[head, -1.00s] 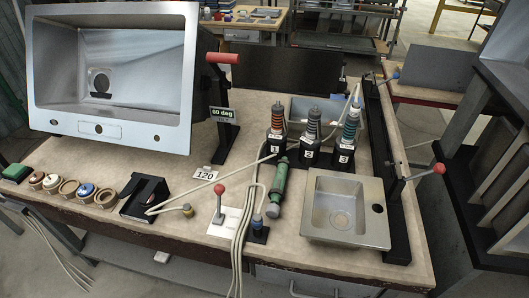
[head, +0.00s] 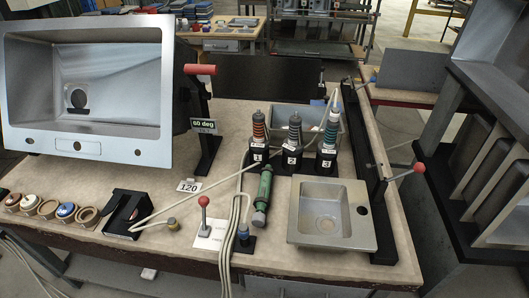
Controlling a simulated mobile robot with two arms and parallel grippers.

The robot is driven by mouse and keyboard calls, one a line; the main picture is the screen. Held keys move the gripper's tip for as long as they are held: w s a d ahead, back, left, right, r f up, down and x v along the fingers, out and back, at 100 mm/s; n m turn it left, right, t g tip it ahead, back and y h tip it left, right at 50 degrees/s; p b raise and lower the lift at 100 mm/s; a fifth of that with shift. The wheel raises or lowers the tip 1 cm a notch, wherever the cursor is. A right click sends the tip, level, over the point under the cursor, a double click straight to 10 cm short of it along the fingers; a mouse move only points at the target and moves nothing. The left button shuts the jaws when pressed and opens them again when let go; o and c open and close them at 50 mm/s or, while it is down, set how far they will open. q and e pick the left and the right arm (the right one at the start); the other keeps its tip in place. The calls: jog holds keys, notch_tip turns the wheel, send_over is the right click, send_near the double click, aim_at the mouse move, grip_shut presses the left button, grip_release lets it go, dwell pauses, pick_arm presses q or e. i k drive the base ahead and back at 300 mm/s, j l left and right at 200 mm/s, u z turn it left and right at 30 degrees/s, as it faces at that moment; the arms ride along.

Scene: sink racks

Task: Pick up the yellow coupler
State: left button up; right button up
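The small yellow coupler (head: 172,225) lies on the beige bench top near its front edge, right of the black slotted block (head: 125,212). A pale hose runs close to it, but I cannot tell whether the two are joined. A blue-topped coupler (head: 243,233) stands on a black base further right, beside a bundle of pale hoses (head: 229,250). Neither of my grippers is in view.
A large metal basin housing (head: 85,145) stands at the left. A red-knobbed lever (head: 203,203), a green cylinder (head: 264,188), numbered bottles (head: 291,157) and a small steel sink (head: 303,235) stand to the right. Round cups (head: 48,209) line the front left.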

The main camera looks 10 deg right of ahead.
aim_at(173, 225)
jog(key=k+l, duration=0.1)
jog(key=l, duration=0.3)
jog(key=k+l+u, duration=0.15)
jog(key=l, duration=0.3)
jog(key=k+l, duration=0.15)
jog(key=l, duration=0.25)
jog(key=i+u, duration=0.05)
